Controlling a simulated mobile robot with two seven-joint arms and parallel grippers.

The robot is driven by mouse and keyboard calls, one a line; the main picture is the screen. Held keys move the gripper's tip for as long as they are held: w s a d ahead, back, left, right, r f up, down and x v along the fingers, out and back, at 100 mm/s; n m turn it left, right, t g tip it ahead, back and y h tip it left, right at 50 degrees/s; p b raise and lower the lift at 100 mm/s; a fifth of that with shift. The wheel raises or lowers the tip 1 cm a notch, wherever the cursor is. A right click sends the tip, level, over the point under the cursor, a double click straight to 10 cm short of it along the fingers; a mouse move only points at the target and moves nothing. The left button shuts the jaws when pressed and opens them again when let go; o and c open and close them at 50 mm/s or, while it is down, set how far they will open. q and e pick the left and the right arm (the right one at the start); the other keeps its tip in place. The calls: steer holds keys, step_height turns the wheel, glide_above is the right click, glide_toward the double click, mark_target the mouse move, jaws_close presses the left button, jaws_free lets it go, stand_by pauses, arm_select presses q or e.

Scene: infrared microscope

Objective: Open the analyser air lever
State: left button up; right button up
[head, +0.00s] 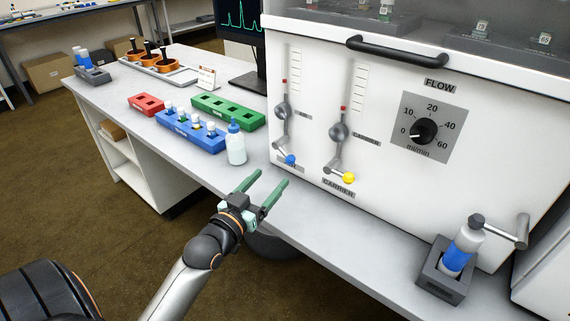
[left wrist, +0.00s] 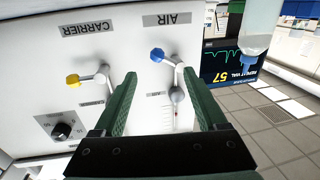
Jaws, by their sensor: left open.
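The air lever (head: 290,160) has a blue knob on a short metal arm and sits low on the white analyser front (head: 310,195). In the left wrist view its blue knob (left wrist: 157,55) shows beyond and between my fingers, under the AIR label (left wrist: 167,19). My left gripper (head: 269,178) is open and empty, with green fingers pointing towards the panel just below and left of the lever. I see no contact with it. The carrier lever (head: 347,177), with a yellow knob, is to the right. My right gripper is not in view.
A white squeeze bottle (head: 236,148) with a blue cap stands close left of the air lever. Blue (head: 190,132), green (head: 228,112) and red (head: 146,104) racks stand further left. A bottle in a dark holder (head: 444,274) is at the right. The bench front edge is clear.

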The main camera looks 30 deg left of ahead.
mark_target(286, 161)
arm_select(q)
steer(key=w, duration=0.7)
steer(key=shift+w+a+b, duration=0.35)
steer(key=shift+w+b, duration=0.05)
steer(key=shift+c, duration=0.2)
